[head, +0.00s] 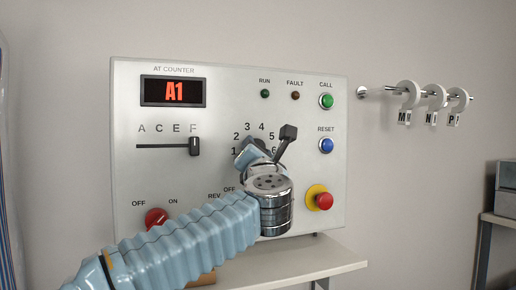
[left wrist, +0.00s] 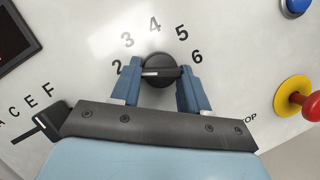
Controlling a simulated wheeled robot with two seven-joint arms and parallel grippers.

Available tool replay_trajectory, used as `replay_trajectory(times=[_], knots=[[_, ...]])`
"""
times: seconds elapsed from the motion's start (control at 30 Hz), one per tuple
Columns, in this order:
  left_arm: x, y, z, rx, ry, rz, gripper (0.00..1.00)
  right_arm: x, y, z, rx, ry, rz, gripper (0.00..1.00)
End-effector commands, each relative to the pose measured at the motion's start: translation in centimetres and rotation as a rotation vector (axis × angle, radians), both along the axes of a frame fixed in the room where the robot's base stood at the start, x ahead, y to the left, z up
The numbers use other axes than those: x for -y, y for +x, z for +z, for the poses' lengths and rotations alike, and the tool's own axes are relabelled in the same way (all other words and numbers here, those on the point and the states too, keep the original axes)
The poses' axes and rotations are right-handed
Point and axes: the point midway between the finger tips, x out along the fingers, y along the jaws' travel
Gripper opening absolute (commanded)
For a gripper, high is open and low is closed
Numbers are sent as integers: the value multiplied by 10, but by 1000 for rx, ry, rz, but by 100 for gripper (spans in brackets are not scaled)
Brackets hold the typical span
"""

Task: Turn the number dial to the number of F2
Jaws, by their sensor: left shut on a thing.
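The number dial (left wrist: 158,63) is a round black knob on the pale panel (head: 130,100). Numbers 2 to 6 arc around it in the left wrist view. My left gripper (left wrist: 161,72) is shut on the dial, one blue finger on each side. A white mark on the dial lies nearly level in that view; the exact number it meets is unclear. In the head view my left gripper (head: 258,150) hides most of the dial. The display (head: 174,92) reads A1 in red. The letter slider (head: 195,146) stands at the right end, under F. My right gripper is out of view.
On the panel's right are a green CALL button (head: 326,101), a blue RESET button (head: 326,146) and a red stop button (head: 324,201) on yellow. A red knob (head: 156,218) is at lower left. Hooks with letter tags (head: 431,97) are on the wall at right.

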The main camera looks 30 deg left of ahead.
Motion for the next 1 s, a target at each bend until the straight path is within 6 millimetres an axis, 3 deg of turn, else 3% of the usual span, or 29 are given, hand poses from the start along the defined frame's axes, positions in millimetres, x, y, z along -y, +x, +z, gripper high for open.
replay_trajectory(times=[0.63,0.67,0.8,1.0], knots=[[0,-1,1,-47,41,-1,14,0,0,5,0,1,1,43],[0,-1,1,-47,41,-1,46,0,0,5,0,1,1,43],[0,0,1,-47,41,-1,68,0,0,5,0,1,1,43],[0,0,1,-47,41,-1,68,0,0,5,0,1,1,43]])
